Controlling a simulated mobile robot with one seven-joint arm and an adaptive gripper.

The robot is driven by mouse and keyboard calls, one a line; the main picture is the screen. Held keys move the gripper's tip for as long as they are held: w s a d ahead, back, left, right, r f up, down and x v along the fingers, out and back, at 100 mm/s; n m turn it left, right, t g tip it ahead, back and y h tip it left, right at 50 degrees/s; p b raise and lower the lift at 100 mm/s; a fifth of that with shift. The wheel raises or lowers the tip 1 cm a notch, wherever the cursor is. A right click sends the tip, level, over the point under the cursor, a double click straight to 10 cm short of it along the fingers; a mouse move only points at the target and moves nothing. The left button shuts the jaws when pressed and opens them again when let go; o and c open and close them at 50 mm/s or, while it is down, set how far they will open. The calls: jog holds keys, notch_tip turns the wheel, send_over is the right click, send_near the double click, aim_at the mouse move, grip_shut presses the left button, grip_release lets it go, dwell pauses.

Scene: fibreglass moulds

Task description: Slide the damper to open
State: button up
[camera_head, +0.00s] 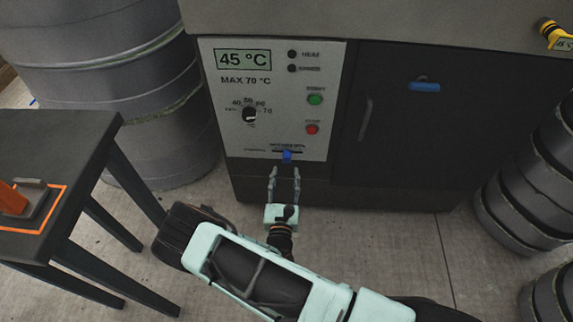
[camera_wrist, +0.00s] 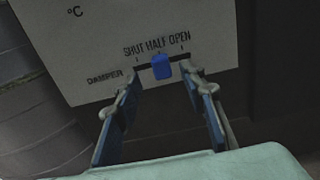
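The damper's blue knob (camera_head: 287,155) sits in a short slot low on the oven's pale control panel (camera_head: 225,130). In the wrist view the knob (camera_wrist: 161,67) stands at about the HALF mark, between SHUT on the left and OPEN on the right. My gripper (camera_head: 284,172) is just below and in front of the knob, pointing at it. In the wrist view my gripper (camera_wrist: 161,80) is open, with one finger to each side of the knob and a gap on both sides. Nothing is held.
The panel also carries a 45 °C display (camera_head: 243,59), a dial (camera_head: 249,114), a green button (camera_head: 315,99) and a red button (camera_head: 312,129). A dark door (camera_head: 405,130) is to the right. A black table (camera_head: 60,150) stands left; metal drums (camera_head: 150,90) stand behind it.

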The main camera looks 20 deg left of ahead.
aim_at(287, 159)
jog(key=shift+b+x, duration=0.55)
jog(key=shift+x, duration=2.2)
grip_shut()
jog(key=shift+d, duration=0.1)
